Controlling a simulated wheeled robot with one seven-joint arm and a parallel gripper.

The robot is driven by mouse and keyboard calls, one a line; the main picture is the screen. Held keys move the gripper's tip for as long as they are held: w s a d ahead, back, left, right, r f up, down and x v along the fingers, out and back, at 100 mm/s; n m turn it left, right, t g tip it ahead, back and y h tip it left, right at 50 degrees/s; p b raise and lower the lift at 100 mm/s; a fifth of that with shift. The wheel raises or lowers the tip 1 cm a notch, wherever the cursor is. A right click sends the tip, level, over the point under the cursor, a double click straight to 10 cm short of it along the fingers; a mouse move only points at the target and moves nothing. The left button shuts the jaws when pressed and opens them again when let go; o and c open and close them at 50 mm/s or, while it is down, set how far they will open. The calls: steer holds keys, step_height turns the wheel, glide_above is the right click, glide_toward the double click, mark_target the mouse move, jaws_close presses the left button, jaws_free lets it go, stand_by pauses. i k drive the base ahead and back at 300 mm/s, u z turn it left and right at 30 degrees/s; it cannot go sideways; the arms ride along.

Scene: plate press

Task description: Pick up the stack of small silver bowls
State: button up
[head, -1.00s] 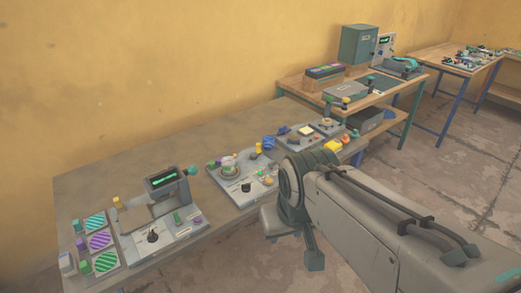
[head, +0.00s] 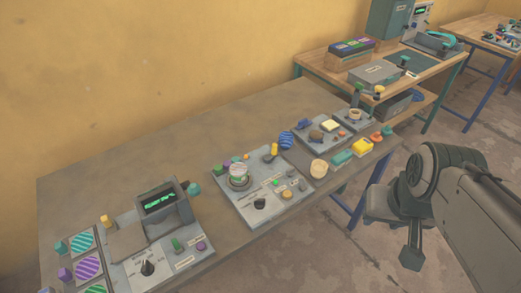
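I cannot make out a stack of small silver bowls for certain. A small round item with a pale, whitish top (head: 238,172) sits in a dark ring on the middle grey panel (head: 240,204); it is too small to tell what it is. My gripper (head: 405,240) seems to be at the end of my grey arm at the right, in front of the table's front edge and over the floor. It is apart from the things on the table. The view does not show clearly whether its fingers are open or shut, and I see nothing held.
The table's back strip along the wall is clear. A wooden bench (head: 310,60) stands behind.

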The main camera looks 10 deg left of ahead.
mark_target(238, 170)
steer(key=u, duration=0.35)
steer(key=i, duration=0.85)
steer(key=u, duration=0.7)
